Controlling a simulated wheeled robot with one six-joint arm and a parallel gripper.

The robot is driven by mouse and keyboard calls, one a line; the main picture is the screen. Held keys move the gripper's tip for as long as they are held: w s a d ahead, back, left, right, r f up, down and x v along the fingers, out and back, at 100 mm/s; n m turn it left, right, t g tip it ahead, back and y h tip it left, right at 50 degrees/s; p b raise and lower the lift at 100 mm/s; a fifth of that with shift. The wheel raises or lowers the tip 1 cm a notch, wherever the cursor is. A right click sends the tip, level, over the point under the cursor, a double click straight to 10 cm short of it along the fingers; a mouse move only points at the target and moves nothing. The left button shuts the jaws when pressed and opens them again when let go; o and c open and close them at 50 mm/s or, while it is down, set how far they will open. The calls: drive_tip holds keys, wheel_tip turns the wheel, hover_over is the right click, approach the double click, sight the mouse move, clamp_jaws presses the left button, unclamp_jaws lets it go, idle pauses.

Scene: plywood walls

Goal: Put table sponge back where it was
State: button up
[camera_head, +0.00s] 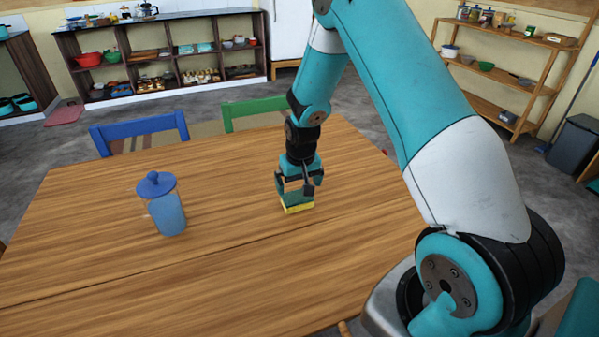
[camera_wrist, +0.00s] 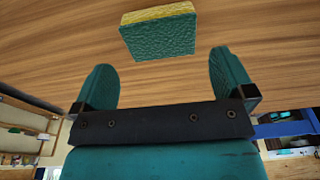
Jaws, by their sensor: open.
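The table sponge (camera_head: 297,208) is a small block with a green side and a yellow side, on the wooden table (camera_head: 230,240). In the wrist view the sponge (camera_wrist: 160,36) shows its green face and a yellow edge, just beyond the fingertips and in line with the space between them. My gripper (camera_head: 297,193) points down over the sponge and hides part of it in the head view. In the wrist view my gripper (camera_wrist: 164,68) has its two teal fingers wide apart with nothing between them.
A blue lidded pitcher (camera_head: 166,210) stands on the table to the left of my gripper. A blue chair (camera_head: 140,130) and a green chair (camera_head: 250,112) are at the far edge. The tabletop between pitcher and sponge is clear. Shelves (camera_head: 165,55) stand beyond.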

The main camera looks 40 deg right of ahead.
sight(299, 201)
drive_tip(key=s+a+r+n+y, duration=0.25)
drive_tip(key=s+a+r, duration=0.35)
drive_tip(key=a+r, duration=0.35)
drive_tip(key=s+a+r+n+y, duration=0.1)
drive_tip(key=s+a+r+n, duration=0.2)
drive_tip(key=s+a+r, duration=0.45)
drive_tip(key=s+a+r+n, duration=0.2)
drive_tip(key=s+a+r, duration=0.1)
drive_tip(key=s, duration=0.4)
drive_tip(key=s+a+r+n+g+y, duration=0.1)
drive_tip(key=s+a+r+n, duration=0.2)
drive_tip(key=s, duration=0.3)
drive_tip(key=shift+s+a+r+g, duration=0.35)
drive_tip(key=shift+a+r, duration=0.1)
drive_tip(key=shift+r, duration=0.45)
